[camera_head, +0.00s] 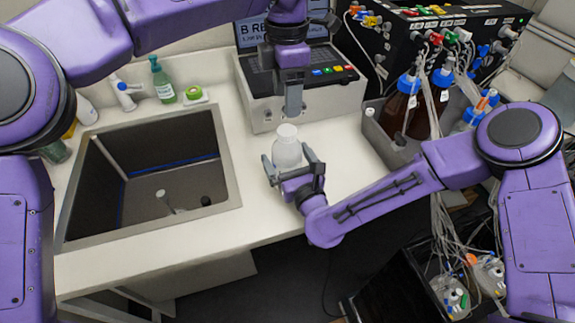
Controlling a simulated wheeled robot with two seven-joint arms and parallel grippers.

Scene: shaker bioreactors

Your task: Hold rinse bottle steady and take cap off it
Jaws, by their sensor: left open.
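The rinse bottle (287,154) is a small white, translucent bottle standing upright near the front edge of the white counter. Its white cap (287,131) is on its top. My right gripper (290,168) comes from the front right and has its fingers on both sides of the bottle's body, closed around it. My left gripper (293,108) points straight down just above and slightly behind the cap, apart from it. It is open and empty; its fingers line up in this view, so the gap between them is hidden.
A dark sink (232,185) is set into the counter on the left. A light instrument box (255,105) with a screen stands behind the bottle. A grey bin (375,130) with brown bottles is at the right. A green soap bottle (162,82) stands behind the sink.

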